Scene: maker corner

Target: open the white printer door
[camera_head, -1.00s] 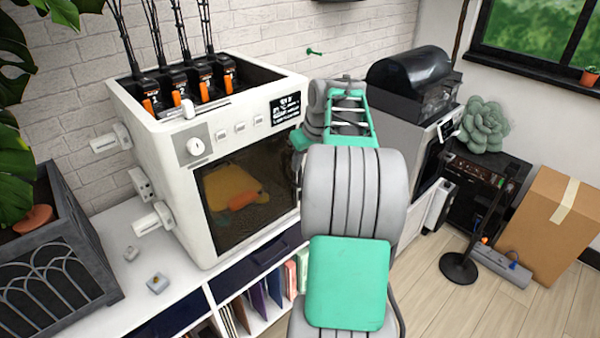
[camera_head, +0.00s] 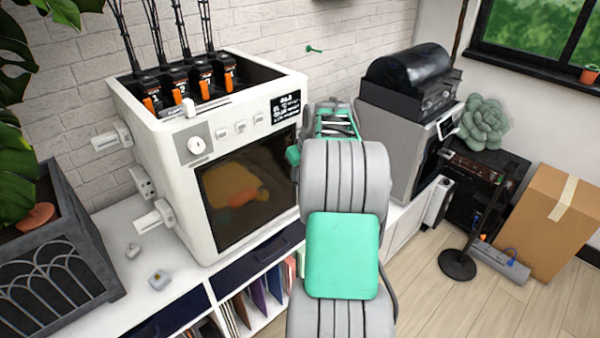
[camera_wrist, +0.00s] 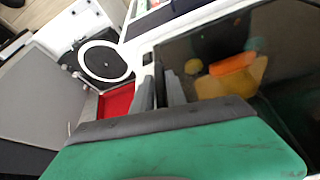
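The white printer (camera_head: 160,150) stands on a white shelf unit. Its dark glass door (camera_head: 245,190) looks shut, with orange and yellow shapes showing behind the glass. In the wrist view the door's glass (camera_wrist: 225,55) fills the right side. My gripper (camera_wrist: 163,85) is at the door's right edge, its two fingers close together with a narrow gap. I cannot tell whether anything is between them or whether they touch the door. In the head view my arm hides the fingertips and part of the door's right edge. No handle shows clearly.
A grey machine with a black lid (camera_head: 410,85) stands right of my arm. A planter (camera_head: 60,250) is at the left. A cardboard box (camera_head: 550,220) and a black stand (camera_head: 458,264) are on the floor at the right.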

